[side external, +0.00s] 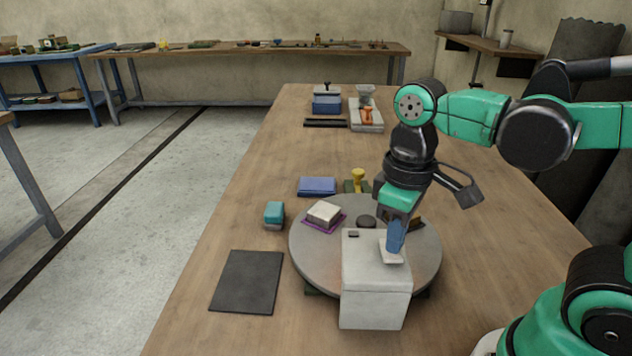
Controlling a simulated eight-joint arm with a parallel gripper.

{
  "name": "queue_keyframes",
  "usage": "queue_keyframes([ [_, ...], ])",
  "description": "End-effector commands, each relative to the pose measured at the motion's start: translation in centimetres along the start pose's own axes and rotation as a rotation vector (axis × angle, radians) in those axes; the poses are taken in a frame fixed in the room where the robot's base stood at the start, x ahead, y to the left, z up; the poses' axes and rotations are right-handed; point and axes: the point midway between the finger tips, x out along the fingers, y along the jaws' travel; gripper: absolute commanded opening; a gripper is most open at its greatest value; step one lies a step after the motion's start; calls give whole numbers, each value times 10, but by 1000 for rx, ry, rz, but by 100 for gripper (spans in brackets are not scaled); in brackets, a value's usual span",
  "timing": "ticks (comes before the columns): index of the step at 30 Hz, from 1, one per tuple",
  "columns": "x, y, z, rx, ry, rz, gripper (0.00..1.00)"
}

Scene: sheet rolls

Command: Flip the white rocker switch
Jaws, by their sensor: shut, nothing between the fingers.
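A white box (375,306) stands at the front of a round grey turntable (313,261). The white rocker switch (391,257) sits on top of the box, toward its right side. My gripper (394,250) is shut and empty, pointing down with its blue fingertips at the rocker. The fingertips appear to touch the rocker, but I cannot be sure of contact. They hide part of the rocker, and I cannot tell which way it is tilted. A small dark piece (353,234) lies on the box top at the back left.
A cream block on a purple base (324,213) and a dark round knob (366,221) are on the turntable. A teal block (273,213), a blue block (317,186), a yellow knob (358,177) and a black mat (246,281) lie around it.

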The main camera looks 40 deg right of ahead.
Motion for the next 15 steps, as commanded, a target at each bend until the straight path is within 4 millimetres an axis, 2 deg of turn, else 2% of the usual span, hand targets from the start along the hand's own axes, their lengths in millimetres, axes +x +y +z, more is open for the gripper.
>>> queue_keyframes([
  [15,8,0,0,0,0,0,0],
])
